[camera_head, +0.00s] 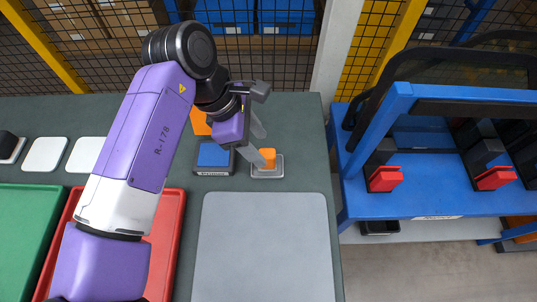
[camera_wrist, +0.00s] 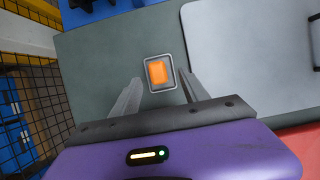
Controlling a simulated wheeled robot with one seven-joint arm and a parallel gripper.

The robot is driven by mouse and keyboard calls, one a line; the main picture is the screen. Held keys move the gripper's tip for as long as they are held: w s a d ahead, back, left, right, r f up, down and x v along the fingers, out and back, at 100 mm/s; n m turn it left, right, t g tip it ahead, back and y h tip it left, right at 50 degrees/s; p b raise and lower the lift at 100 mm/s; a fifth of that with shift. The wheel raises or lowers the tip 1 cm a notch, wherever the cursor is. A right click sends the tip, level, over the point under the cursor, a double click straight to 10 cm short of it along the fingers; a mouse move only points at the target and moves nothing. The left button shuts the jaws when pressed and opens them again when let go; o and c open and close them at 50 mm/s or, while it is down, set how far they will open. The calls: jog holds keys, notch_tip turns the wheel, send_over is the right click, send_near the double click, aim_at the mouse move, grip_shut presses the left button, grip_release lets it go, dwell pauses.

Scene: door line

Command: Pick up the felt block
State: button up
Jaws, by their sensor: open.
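An orange block (camera_head: 268,157), which I take to be the felt block, sits in a small grey tray (camera_head: 268,173) on the dark green-grey table. It also shows in the wrist view (camera_wrist: 158,72) between the fingertips, with the tray's pale rim (camera_wrist: 151,90) around it. My gripper (camera_head: 261,149) is open, with its fingers pointing down toward the block. In the wrist view my gripper (camera_wrist: 161,80) has one finger on each side of the tray and nothing between the jaws. The exact height above the block is hard to tell.
A blue block (camera_head: 214,155) in a dark tray stands just left of the orange block. Another orange item (camera_head: 200,123) is partly hidden behind my arm. A large grey panel (camera_head: 264,245) lies in front. A red tray (camera_head: 170,240) and a green tray (camera_head: 30,240) are at left.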

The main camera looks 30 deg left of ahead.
aim_at(266, 152)
jog(key=shift+x, duration=2.8)
jog(key=shift+w+a, duration=0.1)
jog(key=shift+w, duration=0.05)
grip_shut()
